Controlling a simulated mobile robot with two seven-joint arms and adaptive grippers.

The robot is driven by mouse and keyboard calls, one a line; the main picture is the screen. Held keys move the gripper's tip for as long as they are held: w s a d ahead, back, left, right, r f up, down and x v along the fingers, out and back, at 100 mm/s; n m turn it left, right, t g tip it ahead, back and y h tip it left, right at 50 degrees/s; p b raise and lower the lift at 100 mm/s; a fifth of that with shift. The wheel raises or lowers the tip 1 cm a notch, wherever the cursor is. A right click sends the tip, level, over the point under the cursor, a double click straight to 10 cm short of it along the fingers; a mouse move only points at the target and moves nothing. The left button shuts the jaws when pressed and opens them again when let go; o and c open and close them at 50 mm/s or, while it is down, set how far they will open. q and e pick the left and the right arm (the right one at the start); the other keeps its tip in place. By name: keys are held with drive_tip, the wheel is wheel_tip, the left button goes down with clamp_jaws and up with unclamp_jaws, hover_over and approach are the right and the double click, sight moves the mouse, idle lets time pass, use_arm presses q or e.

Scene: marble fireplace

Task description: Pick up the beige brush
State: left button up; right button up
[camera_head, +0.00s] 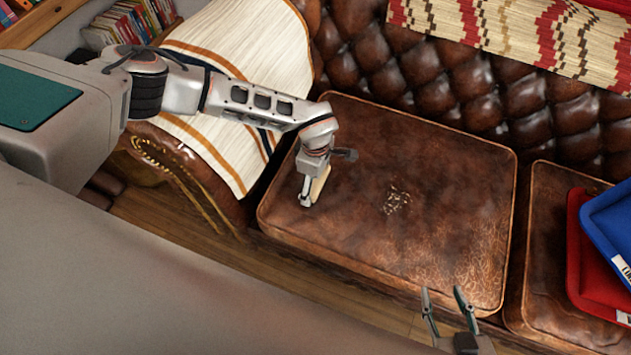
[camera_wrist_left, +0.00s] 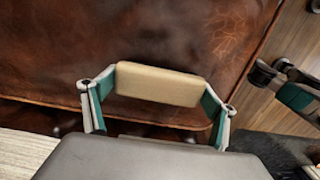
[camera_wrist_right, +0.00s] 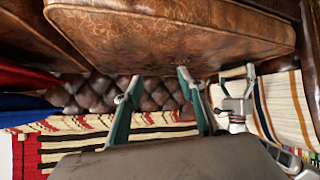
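The beige brush (camera_wrist_left: 160,84) is a rounded beige block in the left wrist view, lying between the two fingers of my left gripper (camera_wrist_left: 158,100). Both fingertips meet its ends. In the head view the brush (camera_head: 319,183) shows at the tip of my left gripper (camera_head: 309,190), over the left part of the brown leather seat cushion (camera_head: 420,170). I cannot tell whether the brush touches the cushion. My right gripper (camera_head: 445,298) is open and empty, near the front edge of the cushion; its spread fingers also show in the right wrist view (camera_wrist_right: 155,105).
A red tray (camera_head: 590,270) and a blue tray (camera_head: 610,225) lie on the right cushion. A striped cloth (camera_head: 240,50) covers the sofa arm at left. The tufted backrest (camera_head: 450,90) stands behind. The middle of the seat cushion is clear.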

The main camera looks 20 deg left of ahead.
sight(315, 180)
use_arm(q)
drive_tip(key=shift+r, duration=0.35)
drive_tip(key=r, duration=0.1)
drive_tip(key=r+p, duration=0.1)
drive_tip(key=r, duration=0.1)
drive_tip(key=r+p, duration=0.1)
drive_tip(key=r, duration=0.1)
drive_tip(key=shift+w+r, duration=0.2)
drive_tip(key=shift+w, duration=0.05)
wheel_tip(315, 180, up, 14)
drive_tip(key=p, duration=0.3)
drive_tip(key=shift+s, duration=0.3)
use_arm(e)
drive_tip(key=shift+s+d+h, duration=0.3)
drive_tip(key=shift+s+d, duration=0.45)
use_arm(q)
drive_tip(key=shift+f, duration=0.1)
